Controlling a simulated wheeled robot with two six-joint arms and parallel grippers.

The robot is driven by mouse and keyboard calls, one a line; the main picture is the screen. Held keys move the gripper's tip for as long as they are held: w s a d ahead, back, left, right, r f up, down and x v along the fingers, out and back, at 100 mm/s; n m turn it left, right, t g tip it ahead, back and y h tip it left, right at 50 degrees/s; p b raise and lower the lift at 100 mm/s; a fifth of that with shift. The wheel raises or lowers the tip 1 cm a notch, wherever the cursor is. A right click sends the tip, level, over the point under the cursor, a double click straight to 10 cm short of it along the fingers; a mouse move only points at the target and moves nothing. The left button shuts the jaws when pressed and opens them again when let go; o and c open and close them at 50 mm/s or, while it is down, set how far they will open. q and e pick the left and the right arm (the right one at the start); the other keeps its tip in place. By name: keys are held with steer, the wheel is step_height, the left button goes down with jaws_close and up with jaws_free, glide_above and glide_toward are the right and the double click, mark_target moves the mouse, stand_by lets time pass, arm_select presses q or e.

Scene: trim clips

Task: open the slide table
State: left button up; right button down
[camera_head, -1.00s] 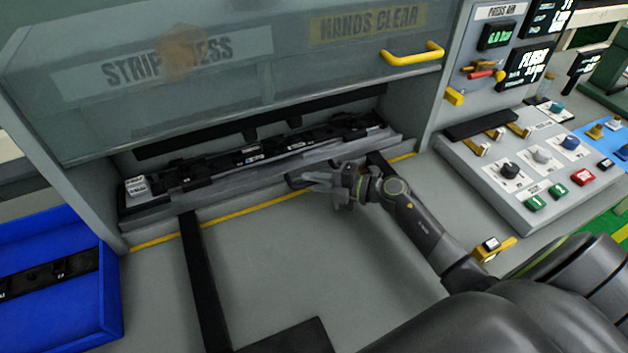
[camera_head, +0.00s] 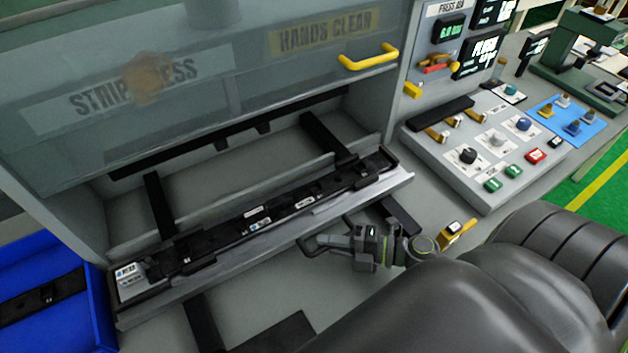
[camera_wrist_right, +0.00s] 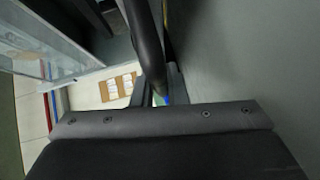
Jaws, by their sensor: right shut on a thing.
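The slide table (camera_head: 352,201) is a long grey tray pulled forward out of the press opening, in the middle of the head view. A black strip part (camera_head: 275,220) lies along its top. My right gripper (camera_head: 344,241) is at the table's front edge, shut on its dark handle (camera_head: 312,243). In the wrist view the handle (camera_wrist_right: 148,45) is a dark bar running down to the fingers (camera_wrist_right: 157,94). My left gripper is not in view.
Two dark rails (camera_head: 325,135) run under the table. The press guard with a yellow handle (camera_head: 370,58) is raised above. A blue bin (camera_head: 95,300) stands at left, and a button panel (camera_head: 490,150) at right.

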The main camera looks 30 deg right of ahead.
steer(key=shift+s+a, duration=0.15)
steer(key=shift+s, duration=2.5)
steer(key=c, duration=1.5)
jaws_free()
steer(key=shift+o, duration=0.2)
steer(key=shift+s+d+b, duration=0.35)
steer(key=shift+s+d, duration=0.05)
steer(key=shift+d, duration=0.05)
steer(key=b+v, duration=0.1)
steer(key=v, duration=0.4)
steer(key=shift+f+b, duration=0.15)
steer(key=shift+b, duration=0.2)
steer(key=v, duration=1.1)
